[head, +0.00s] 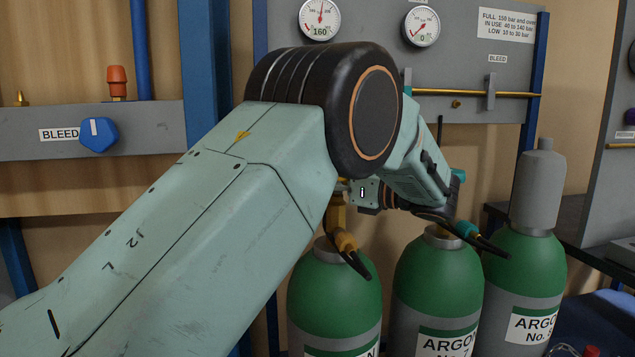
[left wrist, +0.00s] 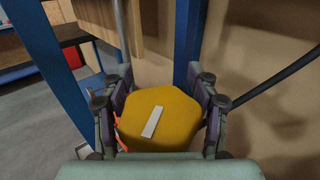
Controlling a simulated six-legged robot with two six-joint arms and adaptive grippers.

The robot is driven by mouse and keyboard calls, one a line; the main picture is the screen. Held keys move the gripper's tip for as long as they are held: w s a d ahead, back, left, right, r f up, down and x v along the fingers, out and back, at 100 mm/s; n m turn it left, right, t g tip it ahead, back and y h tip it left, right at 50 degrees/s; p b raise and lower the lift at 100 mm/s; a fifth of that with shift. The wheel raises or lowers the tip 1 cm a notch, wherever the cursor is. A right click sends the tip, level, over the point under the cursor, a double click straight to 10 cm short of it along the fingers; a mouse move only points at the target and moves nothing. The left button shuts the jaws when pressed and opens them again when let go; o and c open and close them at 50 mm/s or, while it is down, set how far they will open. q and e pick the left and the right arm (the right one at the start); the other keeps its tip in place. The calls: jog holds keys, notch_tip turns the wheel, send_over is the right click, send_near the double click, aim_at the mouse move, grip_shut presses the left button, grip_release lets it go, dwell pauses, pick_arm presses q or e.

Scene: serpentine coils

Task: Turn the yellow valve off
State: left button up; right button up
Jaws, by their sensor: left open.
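The yellow valve (left wrist: 183,112) is a rounded six-sided knob with a white bar mark, in the middle of the left wrist view. The bar leans a little to the right at its top. My left gripper (left wrist: 160,108) is open, with one finger on each side of the knob. The fingers are close to its left and right sides; I cannot tell whether they touch. In the head view my left arm comes in from the left across the middle. It hides the yellow valve and the gripper fingers there. My right gripper is in neither view.
Green argon cylinders (head: 435,275) stand below the panel at right, with black hoses near their tops. A blue knob (head: 98,134) marked BLEED is on the left panel. Two gauges (head: 320,18) (head: 422,26) sit above my arm. Blue posts (left wrist: 187,40) flank the valve.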

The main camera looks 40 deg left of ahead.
pick_arm(q)
jog(key=shift+d+r, duration=0.1)
jog(key=shift+d, duration=0.05)
jog(key=shift+c, duration=0.4)
jog(key=shift+c, duration=0.7)
jog(key=c, duration=0.8)
jog(key=shift+f, duration=0.2)
jog(key=shift+c, duration=0.6)
